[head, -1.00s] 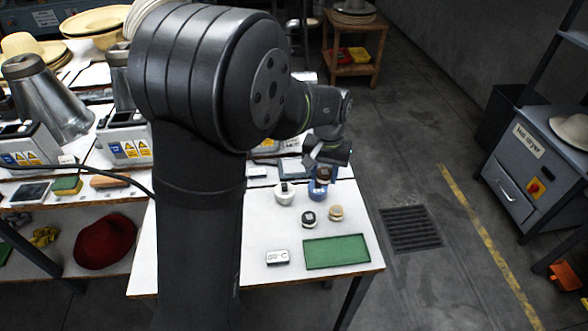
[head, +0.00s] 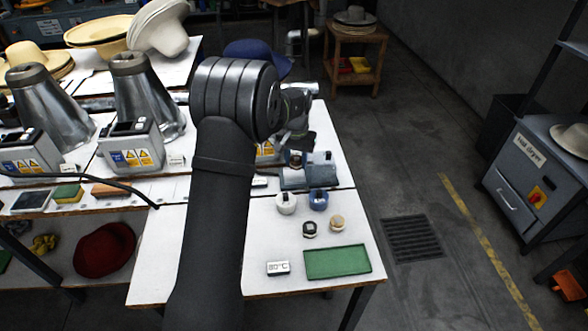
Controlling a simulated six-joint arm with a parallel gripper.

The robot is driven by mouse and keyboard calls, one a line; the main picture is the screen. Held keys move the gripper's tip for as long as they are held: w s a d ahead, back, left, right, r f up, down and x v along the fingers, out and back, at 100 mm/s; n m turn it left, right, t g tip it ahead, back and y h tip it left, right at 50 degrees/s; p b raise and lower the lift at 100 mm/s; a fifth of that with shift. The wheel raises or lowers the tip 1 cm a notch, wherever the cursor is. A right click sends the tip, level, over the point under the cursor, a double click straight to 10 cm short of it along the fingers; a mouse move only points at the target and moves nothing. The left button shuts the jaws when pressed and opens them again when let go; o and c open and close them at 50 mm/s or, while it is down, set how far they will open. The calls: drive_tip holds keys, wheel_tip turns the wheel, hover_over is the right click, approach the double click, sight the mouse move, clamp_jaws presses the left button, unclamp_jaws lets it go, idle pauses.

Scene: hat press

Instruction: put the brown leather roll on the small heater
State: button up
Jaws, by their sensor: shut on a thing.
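My gripper (head: 296,153) is at the back right of the white table, partly hidden behind my arm. It is shut on the brown leather roll (head: 295,160), of which only a small dark-brown part shows. The roll is above or at the left part of a flat grey-blue unit (head: 322,178), which looks like the small heater. I cannot tell whether the roll touches it.
A white round pot (head: 286,203) and a blue one (head: 318,200) stand in front of the unit. Nearer are a dark-topped round piece (head: 309,229), a tan one (head: 337,222), an 80°C block (head: 278,268) and a green tray (head: 337,262).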

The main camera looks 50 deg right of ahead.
sight(294, 167)
drive_tip(key=shift+w+f, duration=0.4)
drive_tip(key=shift+w, duration=0.1)
drive_tip(key=shift+f, duration=1.9)
drive_tip(key=shift+f, duration=0.15)
drive_tip(key=shift+f, duration=0.1)
drive_tip(key=shift+s+a+f, duration=0.1)
drive_tip(key=shift+f, duration=0.35)
drive_tip(key=o, duration=1)
drive_tip(key=shift+c, duration=0.2)
wheel_tip(294, 167, up, 14)
drive_tip(key=shift+f, duration=0.25)
drive_tip(key=shift+f, duration=0.1)
wheel_tip(294, 167, down, 11)
drive_tip(key=shift+f, duration=0.15)
